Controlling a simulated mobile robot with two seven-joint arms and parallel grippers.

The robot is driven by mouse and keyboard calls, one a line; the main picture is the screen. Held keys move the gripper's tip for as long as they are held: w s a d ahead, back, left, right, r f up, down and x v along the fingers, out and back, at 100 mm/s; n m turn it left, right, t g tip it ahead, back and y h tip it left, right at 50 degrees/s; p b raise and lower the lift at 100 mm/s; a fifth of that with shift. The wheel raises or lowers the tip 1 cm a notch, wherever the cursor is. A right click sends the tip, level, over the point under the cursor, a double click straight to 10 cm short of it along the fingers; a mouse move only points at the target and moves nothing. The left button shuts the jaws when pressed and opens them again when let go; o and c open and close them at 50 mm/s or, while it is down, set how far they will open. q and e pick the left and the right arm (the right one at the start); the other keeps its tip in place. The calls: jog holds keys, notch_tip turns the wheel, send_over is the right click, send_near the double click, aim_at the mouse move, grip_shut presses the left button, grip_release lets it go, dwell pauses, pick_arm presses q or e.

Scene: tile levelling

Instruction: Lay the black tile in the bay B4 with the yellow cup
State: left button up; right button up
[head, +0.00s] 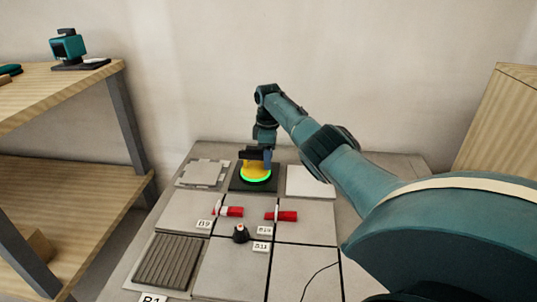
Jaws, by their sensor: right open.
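The black tile (240,184) lies in the middle of the back row of the floor, between a grey tile and a white one. The yellow cup (257,168) stands upright on it, with a bright green glowing ring around its base. My right gripper (257,156) is open and points down at the top of the cup. From here I cannot tell whether its fingers touch the cup. I cannot read a B4 label on any bay. My left gripper is not in view.
A grey tile (202,173) with small pieces at its edges is left, a white tile (308,181) right. Two red-handled pieces (233,212) (286,216) and a black knob (240,234) lie in front. A ribbed tile (168,262) and wooden shelf (75,88) are left.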

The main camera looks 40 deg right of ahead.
jog(key=shift+c, duration=0.2)
grip_shut()
dwell(0.6)
dwell(0.5)
jog(key=shift+o, duration=0.2)
grip_release()
jog(key=shift+r, duration=0.1)
jog(key=shift+r, duration=0.3)
notch_tip(320, 180, up, 3)
jog(key=shift+r+p, duration=0.1)
jog(key=shift+p, duration=1.05)
pick_arm(q)
jog(key=p, duration=0.1)
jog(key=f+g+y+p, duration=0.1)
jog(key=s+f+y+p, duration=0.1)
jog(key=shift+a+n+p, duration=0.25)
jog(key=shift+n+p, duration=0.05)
jog(key=shift+p, duration=0.1)
pick_arm(e)
notch_tip(320, 180, up, 9)
